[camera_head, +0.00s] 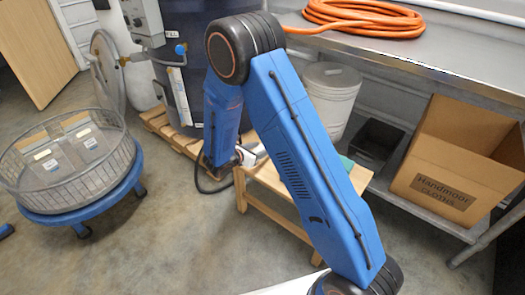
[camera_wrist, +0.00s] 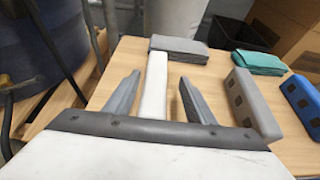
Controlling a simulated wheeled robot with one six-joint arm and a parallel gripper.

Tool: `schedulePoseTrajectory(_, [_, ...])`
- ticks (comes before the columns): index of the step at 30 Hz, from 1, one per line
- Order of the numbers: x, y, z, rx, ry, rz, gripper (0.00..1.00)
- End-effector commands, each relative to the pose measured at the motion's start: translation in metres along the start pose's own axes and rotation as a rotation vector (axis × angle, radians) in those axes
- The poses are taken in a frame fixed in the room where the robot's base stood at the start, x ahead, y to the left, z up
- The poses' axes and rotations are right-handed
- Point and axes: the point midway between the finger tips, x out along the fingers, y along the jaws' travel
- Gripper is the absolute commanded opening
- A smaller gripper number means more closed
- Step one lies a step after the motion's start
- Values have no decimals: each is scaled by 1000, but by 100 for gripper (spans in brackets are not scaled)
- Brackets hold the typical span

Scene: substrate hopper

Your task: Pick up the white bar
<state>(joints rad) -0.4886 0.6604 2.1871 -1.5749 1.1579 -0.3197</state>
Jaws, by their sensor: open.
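The white bar (camera_wrist: 154,88) lies on the light wooden bench (camera_wrist: 225,88) in the wrist view, lengthwise away from me. My gripper (camera_wrist: 159,77) is open, with one grey finger to the left of the bar and one to the right. There is a visible gap between each finger and the bar. The near end of the bar is hidden behind the gripper's dark front edge. In the head view, my blue arm reaches down to the wooden bench (camera_head: 282,197), and the arm hides most of the bench top. I cannot make out the bar there.
A grey folded cloth (camera_wrist: 180,48) lies just beyond the bar. To the right are a grey block (camera_wrist: 252,103), a blue block (camera_wrist: 302,97) and a green cloth (camera_wrist: 259,62). A dark blue drum (camera_wrist: 40,45) stands left. A cardboard box (camera_head: 458,160) sits on the lower shelf.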

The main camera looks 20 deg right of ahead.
Motion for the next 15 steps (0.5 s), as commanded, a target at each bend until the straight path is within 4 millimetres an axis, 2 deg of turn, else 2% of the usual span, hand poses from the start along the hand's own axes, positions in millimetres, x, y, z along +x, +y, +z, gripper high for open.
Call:
schedulePoseTrajectory(12, [46,7,-2,1,-1,-2,50])
schedulePoseTrajectory(15, [51,7,-2,1,0,-1,50])
